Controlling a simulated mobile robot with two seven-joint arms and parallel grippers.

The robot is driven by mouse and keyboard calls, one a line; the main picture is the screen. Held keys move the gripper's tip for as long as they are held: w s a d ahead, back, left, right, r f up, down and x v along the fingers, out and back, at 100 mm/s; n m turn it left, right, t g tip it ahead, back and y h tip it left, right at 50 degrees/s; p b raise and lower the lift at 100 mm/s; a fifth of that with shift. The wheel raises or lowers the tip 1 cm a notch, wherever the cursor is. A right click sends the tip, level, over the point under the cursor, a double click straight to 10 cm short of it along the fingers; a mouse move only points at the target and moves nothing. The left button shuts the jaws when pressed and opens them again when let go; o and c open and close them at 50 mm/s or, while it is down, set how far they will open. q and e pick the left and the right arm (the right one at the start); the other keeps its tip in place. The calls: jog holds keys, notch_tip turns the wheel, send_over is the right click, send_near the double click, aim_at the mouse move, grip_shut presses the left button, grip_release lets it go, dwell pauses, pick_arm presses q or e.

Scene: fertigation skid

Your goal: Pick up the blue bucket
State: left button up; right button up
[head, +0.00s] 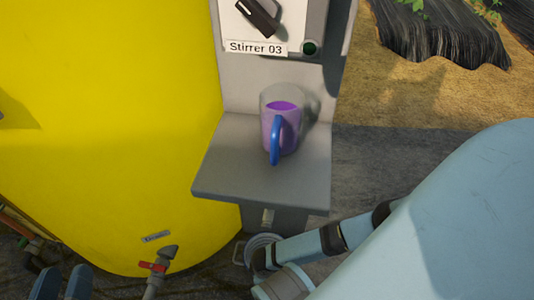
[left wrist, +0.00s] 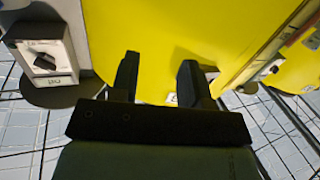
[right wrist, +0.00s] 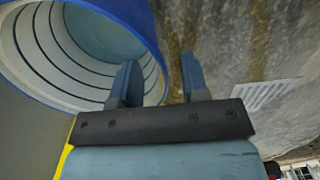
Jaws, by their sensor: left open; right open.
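A large round open container with a blue rim (right wrist: 150,22) fills the upper left of the right wrist view. Its pale inside has dark rings; I cannot tell for sure whether it is the blue bucket. No blue bucket shows plainly in the head or left wrist view. My right gripper (right wrist: 158,80) is open and empty, its left finger overlapping the container's rim in the picture; I cannot tell if they touch. My left gripper (head: 62,282) is open at the bottom left of the head view, and in its wrist view (left wrist: 157,75) it faces a yellow tank.
The yellow tank (head: 110,120) with a red-handled valve (head: 153,266) fills the left. A clear cup of purple liquid with a blue handle (head: 276,140) stands on a grey shelf (head: 245,185) below the "Stirrer 03" panel (head: 265,25). A floor grate (right wrist: 265,95) shows.

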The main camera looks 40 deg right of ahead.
jog(key=f+b, duration=0.1)
jog(key=f, duration=0.1)
jog(key=f+b, duration=0.1)
jog(key=f, duration=0.1)
jog(key=shift+w+a+f+b, duration=0.1)
jog(key=shift+w+b, duration=0.15)
jog(key=shift+b, duration=0.1)
jog(key=shift+f, duration=0.2)
pick_arm(q)
jog(key=shift+w+a+r+m+t, duration=0.15)
jog(key=shift+w+a+m+t, duration=0.15)
jog(key=shift+w+m, duration=0.25)
jog(key=shift+w+a+r+m+t, duration=0.1)
jog(key=shift+w+a+m+t, duration=0.2)
jog(key=shift+m, duration=0.35)
pick_arm(e)
grip_shut()
pick_arm(q)
jog(key=shift+h, duration=0.3)
pick_arm(e)
jog(key=shift+r, duration=0.1)
